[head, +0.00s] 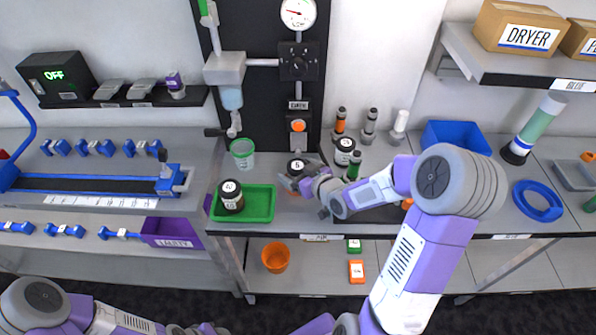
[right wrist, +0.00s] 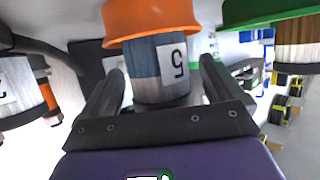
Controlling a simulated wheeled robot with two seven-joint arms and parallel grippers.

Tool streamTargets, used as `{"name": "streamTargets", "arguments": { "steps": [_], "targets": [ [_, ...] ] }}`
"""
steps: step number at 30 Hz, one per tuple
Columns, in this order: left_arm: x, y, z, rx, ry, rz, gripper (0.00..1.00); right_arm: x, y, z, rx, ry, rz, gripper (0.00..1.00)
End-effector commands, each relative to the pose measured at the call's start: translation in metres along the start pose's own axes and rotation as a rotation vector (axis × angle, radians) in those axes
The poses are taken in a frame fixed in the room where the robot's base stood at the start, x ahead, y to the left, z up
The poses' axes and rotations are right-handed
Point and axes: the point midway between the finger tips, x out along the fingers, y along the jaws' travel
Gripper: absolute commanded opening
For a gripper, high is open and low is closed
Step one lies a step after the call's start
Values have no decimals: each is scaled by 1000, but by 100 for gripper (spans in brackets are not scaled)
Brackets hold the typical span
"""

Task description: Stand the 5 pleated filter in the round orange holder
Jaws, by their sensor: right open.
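My right gripper (right wrist: 158,88) is open, with one finger on each side of the filter. In the head view, the right gripper (head: 298,183) hides most of the holder. My left arm shows at the bottom left, its gripper out of frame.
A green tray (head: 262,205) with a dark, labelled filter (head: 231,195) stands left of my right gripper. An orange cup (head: 275,257) is on the lower shelf.

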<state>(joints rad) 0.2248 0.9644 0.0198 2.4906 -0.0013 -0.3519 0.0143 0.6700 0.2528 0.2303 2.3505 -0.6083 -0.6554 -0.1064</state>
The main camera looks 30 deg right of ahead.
Motion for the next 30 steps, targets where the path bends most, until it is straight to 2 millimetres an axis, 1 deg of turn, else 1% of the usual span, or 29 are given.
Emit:
{"name": "streamTargets", "arguments": {
  "steps": [5, 8, 11, 17, 18, 24, 30],
  "targets": [
    [-2, 1, 0, 0, 0, 0, 43, -1, 0, -2, 0, 0, 0, 94],
    [-7, 3, 0, 0, 0, 0, 43, -3, 0, -7, 0, 0, 0, 94],
    [-11, 4, 0, 0, 0, 0, 43, -19, 1, -8, -1, 0, 4, 94],
    [-24, 9, 1, 0, 0, 0, 43, -69, 1, -9, -1, 0, 4, 94],
    [-16, 6, 0, 0, 1, 0, 43, -70, 1, -6, -5, 5, 3, 94],
    [0, 0, 0, 0, 0, 0, 43, -94, 1, -3, -4, 3, 4, 94],
    [24, -9, -1, 0, 0, 0, 43, -105, -1, -4, -8, 8, -9, 94]
  ]
}}
